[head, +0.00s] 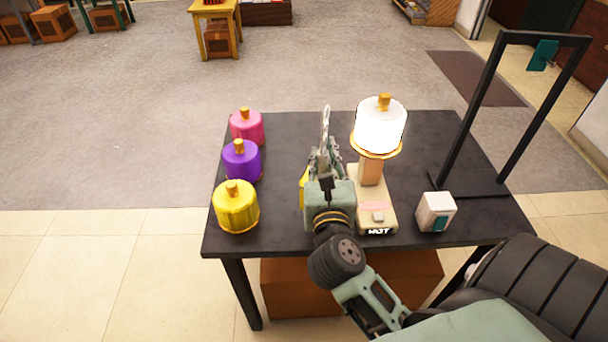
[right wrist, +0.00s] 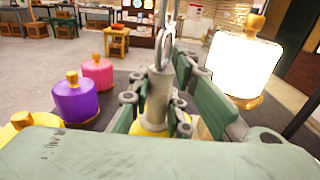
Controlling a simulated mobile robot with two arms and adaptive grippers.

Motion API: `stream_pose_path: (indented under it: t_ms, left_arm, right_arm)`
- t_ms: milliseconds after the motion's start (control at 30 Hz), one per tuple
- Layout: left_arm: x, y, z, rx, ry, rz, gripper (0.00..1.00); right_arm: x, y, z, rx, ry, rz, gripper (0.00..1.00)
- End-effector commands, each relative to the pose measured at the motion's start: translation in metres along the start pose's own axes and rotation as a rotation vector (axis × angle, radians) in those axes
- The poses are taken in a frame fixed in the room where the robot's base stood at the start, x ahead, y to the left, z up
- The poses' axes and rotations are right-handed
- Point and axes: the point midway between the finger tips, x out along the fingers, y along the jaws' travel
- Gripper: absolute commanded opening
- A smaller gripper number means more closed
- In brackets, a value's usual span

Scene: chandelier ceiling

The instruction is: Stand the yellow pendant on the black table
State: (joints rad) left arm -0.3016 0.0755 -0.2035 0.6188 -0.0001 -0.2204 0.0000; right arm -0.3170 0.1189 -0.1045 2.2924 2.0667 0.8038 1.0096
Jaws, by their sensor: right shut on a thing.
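My right gripper (head: 326,158) is over the middle of the black table (head: 290,232). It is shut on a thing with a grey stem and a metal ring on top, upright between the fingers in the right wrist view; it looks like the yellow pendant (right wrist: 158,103). Its yellow lower part (head: 304,188) shows only as a sliver left of the gripper, the rest being hidden. I cannot tell whether its base touches the table. A yellow cylinder with a gold knob (head: 237,208) stands apart at the table's left edge. My left gripper is not in view.
Purple (head: 242,163) and pink (head: 246,128) cylinders stand behind the yellow one. A lit white lamp (head: 379,130) sits on a beige stand (head: 376,208) close right of my gripper. A white box (head: 436,212) and a black frame (head: 467,184) are farther right. The back-left middle looks clear.

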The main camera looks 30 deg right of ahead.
Motion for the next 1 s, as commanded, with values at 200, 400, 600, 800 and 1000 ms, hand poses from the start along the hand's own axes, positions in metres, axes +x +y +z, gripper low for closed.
stream_pose_path:
  t_ms: [200, 400, 600, 800, 1000]
  left_arm:
    - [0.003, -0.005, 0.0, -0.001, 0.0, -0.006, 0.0]
    - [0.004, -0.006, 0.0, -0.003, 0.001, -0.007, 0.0]
    - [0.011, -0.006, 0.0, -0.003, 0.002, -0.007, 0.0]
    - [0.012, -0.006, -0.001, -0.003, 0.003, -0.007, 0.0]
    - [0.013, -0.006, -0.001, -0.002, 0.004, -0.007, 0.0]
  right_arm:
    - [0.028, 0.03, -0.022, 0.001, -0.004, 0.001, 0.0]
    - [0.035, 0.039, -0.032, 0.0, -0.004, 0.002, 0.0]
    - [0.035, 0.039, -0.062, -0.002, -0.002, 0.002, 0.0]
    - [0.035, 0.038, -0.069, 0.001, -0.004, 0.002, 0.0]
    - [0.034, 0.038, -0.07, 0.001, -0.004, 0.002, 0.0]
